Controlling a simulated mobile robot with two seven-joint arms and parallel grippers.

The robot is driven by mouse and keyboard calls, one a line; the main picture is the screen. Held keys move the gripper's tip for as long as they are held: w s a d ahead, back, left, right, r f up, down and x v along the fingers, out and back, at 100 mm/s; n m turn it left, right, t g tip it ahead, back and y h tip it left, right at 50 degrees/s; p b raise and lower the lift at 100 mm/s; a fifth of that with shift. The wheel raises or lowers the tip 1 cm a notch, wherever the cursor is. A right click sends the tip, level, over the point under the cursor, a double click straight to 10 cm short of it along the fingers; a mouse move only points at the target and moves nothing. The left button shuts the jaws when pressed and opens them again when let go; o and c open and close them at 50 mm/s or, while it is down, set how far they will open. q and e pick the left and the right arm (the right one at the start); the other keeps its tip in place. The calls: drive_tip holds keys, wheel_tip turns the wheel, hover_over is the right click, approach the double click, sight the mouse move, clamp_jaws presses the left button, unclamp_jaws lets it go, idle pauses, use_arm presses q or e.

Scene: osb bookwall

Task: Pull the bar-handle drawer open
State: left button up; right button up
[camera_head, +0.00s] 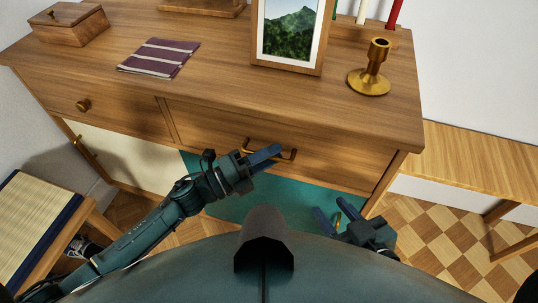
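The bar-handle drawer (335,165) is the right-hand drawer of a wooden sideboard, and its front looks flush with the cabinet. Its brass bar handle (292,156) is partly hidden by my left gripper. My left gripper (272,153) reaches in from the left with its blue fingers at the handle, overlapping it in this view. I cannot tell whether the fingers are closed on the bar. My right gripper (335,212) is low at the right, below the drawer and apart from its handle.
The sideboard top (225,85) holds a wooden box (70,25), a striped cloth (160,57), a framed picture (290,35) and a brass candlestick (372,70). A knob drawer (115,107) is at the left. A stool (38,225) and a bench (480,165) flank the sideboard.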

use_arm(q)
drive_tip(key=shift+c, duration=0.3)
clamp_jaws()
drive_tip(key=shift+s, duration=0.1)
